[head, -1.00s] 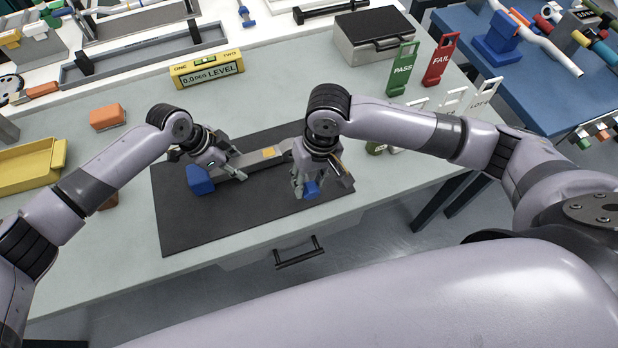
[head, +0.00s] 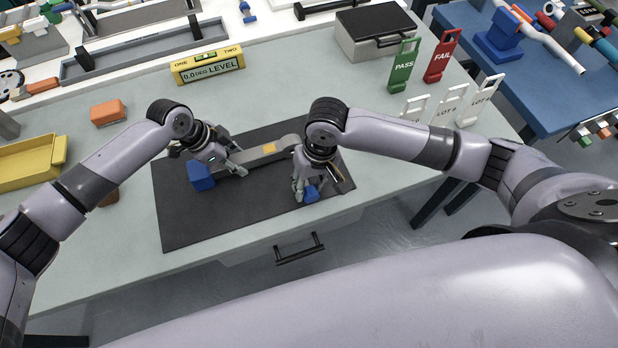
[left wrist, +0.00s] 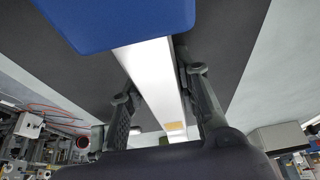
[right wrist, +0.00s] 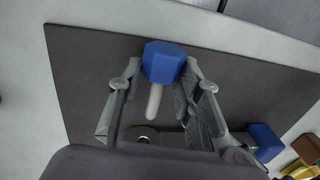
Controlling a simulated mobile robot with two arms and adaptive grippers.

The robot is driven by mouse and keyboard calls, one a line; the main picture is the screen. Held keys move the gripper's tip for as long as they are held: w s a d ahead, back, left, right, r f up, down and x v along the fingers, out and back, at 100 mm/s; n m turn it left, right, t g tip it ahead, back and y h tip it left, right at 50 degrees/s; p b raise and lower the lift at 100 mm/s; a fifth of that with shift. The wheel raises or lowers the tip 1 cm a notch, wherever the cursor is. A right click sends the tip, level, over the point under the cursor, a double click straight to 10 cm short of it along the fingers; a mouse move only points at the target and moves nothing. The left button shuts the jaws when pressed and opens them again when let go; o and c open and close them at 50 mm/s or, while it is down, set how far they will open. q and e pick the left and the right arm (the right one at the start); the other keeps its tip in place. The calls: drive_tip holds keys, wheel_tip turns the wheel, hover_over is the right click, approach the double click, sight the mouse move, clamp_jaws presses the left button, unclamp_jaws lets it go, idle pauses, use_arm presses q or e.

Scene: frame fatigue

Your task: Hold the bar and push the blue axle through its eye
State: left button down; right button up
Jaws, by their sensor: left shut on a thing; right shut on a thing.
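A pale grey bar (head: 258,154) with a blue block (head: 201,176) at its left end lies along a dark mat. My left gripper (head: 238,158) is shut on the bar near the block. The left wrist view shows the bar (left wrist: 150,72) between the fingers. My right gripper (head: 305,188) is shut on the blue axle (head: 311,195) at the bar's right end. In the right wrist view the axle's blue head (right wrist: 163,62) sits between the fingers, its pale pin pointing towards a dark round part (right wrist: 145,133). I cannot tell whether the pin enters the eye.
The dark mat (head: 210,222) lies on a grey-green bench. A yellow level (head: 208,66) stands behind it, with an orange block (head: 107,112) and yellow bin (head: 30,165) to the left. Green PASS (head: 404,65) and red FAIL (head: 442,58) tags stand at the back right.

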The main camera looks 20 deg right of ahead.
drive_tip(key=shift+w+a, duration=0.1)
drive_tip(key=shift+w, duration=2.8)
drive_tip(key=shift+w+r, duration=0.15)
drive_tip(key=shift+w, duration=1.4)
drive_tip(key=shift+s, duration=0.1)
drive_tip(key=shift+s, duration=2.25)
drive_tip(key=shift+s+d, duration=0.2)
drive_tip(key=shift+s, duration=2)
drive_tip(key=shift+w, duration=0.15)
